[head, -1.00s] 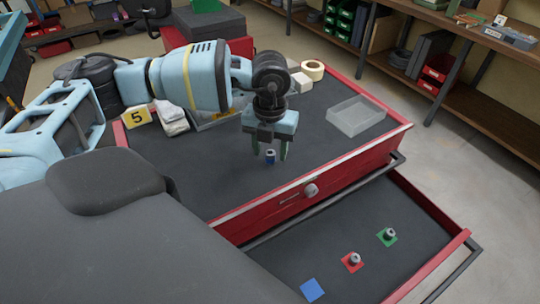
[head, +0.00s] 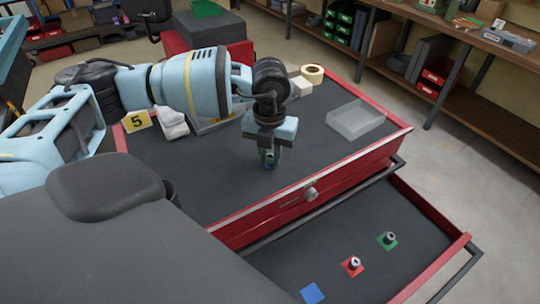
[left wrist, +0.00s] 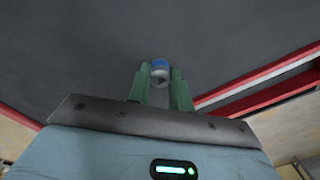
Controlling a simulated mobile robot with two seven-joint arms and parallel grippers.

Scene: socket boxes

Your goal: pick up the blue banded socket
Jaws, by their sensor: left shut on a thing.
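My left gripper (head: 270,158) is over the dark top of the red tool cabinet, pointing down. Its green fingers are shut on the blue banded socket (head: 270,165), which is mostly hidden by them in the head view. In the left wrist view the socket (left wrist: 160,70) shows between the fingertips (left wrist: 160,84), with a blue band and a grey end. I cannot tell whether it touches the cabinet top. My right gripper is not in view.
The open drawer (head: 335,248) below holds a blue square (head: 312,292), a socket on a red square (head: 353,264) and one on a green square (head: 388,239). A clear tray (head: 356,119), tape roll (head: 313,73) and yellow "5" card (head: 137,121) are on the cabinet top.

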